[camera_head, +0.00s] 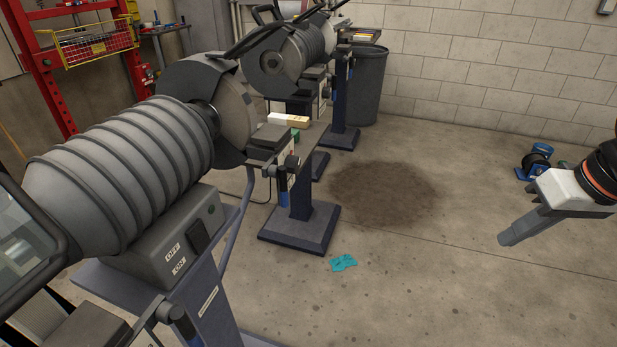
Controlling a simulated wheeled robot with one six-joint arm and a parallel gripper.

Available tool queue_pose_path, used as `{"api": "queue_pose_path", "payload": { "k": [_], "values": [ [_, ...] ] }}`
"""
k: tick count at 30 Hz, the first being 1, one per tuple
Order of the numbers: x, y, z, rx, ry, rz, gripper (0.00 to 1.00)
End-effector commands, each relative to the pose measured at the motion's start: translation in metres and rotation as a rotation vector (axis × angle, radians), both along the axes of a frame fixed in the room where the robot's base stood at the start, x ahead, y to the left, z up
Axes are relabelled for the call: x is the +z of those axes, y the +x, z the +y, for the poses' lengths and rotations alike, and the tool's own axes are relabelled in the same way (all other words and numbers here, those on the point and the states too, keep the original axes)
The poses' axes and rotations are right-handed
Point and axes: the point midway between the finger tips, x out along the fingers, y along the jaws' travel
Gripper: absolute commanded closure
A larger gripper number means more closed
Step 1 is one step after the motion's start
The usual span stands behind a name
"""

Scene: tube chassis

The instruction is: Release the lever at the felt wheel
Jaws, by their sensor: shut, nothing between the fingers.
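A large grey machine with a ribbed body (120,170) stands at the left, with a disc-shaped wheel (232,112) behind a dark guard at its far end. I cannot tell whether this wheel is felt. Beside it, a small lever with a blue grip (283,196) hangs down below a dark block on a pedestal stand (303,228). A dark lever-like part (160,312) shows at the bottom left, cut off by the frame. My gripper (506,238) is at the right, shut and empty, over open floor and well apart from the machines.
A second ribbed machine (300,48) stands behind the first, with a dark bin (368,85) beside it. A teal cloth (343,263) and a dark stain (385,195) are on the floor. Blue-and-black casters (537,162) lie at the right.

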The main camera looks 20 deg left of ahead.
Motion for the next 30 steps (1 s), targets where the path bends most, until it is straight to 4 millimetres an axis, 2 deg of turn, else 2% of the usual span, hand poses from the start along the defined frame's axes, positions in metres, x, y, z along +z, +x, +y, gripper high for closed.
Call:
{"api": "queue_pose_path", "payload": {
  "k": [1, 6, 15, 24, 30],
  "values": [
    [0.006, 0.007, 0.015, 0.044, 0.011, 0.010, 1.00],
    [0.026, 0.023, 0.063, 0.194, 0.052, 0.041, 1.00],
    [0.055, 0.042, 0.156, 0.463, 0.133, 0.090, 1.00],
    [0.077, 0.044, 0.253, 0.731, 0.226, 0.132, 1.00],
    [0.086, 0.039, 0.301, 0.862, 0.277, 0.148, 1.00]
  ]
}}
